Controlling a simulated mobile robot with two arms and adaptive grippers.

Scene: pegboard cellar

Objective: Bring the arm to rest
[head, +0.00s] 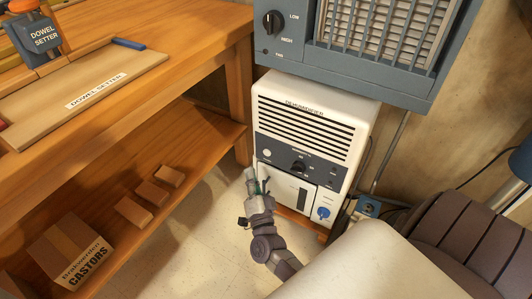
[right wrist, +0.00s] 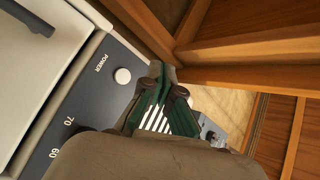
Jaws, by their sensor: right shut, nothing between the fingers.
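My right arm reaches up from the bottom of the head view. Its right gripper (head: 251,178) is just in front of the lower left of a white dehumidifier (head: 322,108). In the right wrist view the green-padded fingers of the right gripper (right wrist: 166,78) are together at their tips, with nothing held. The dark control panel (right wrist: 92,98) with a round white power button (right wrist: 122,76) lies just left of the fingers there. I cannot tell whether they touch it. The left gripper is not in view.
A wooden workbench (head: 205,48) with a lower shelf (head: 205,135) stands at the left, holding blocks and a castors box (head: 70,252). A grey-blue heater unit (head: 275,55) is above the dehumidifier. Some pale floor (head: 205,225) is clear between bench and arm.

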